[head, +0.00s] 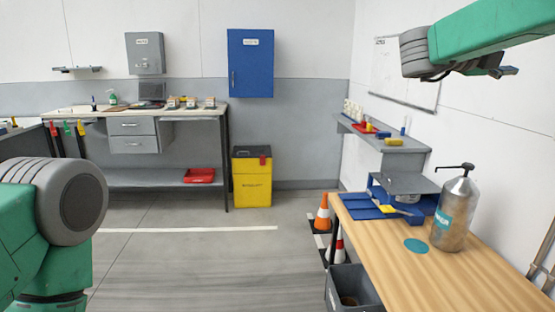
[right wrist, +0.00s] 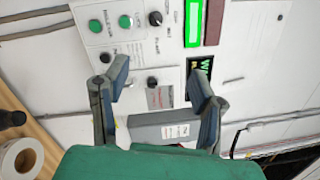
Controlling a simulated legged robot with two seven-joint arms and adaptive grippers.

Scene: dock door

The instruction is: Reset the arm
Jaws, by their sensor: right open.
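My right arm is raised at the upper right of the head view, in front of the white wall. Beyond the fingers is a white control panel (right wrist: 133,40) with green buttons, black knobs and a lit green display. My left arm shows as a green link and grey joint at the left edge of the head view; its gripper is out of the picture.
The middle floor is clear. A paper roll (right wrist: 20,158) lies at lower left in the wrist view.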

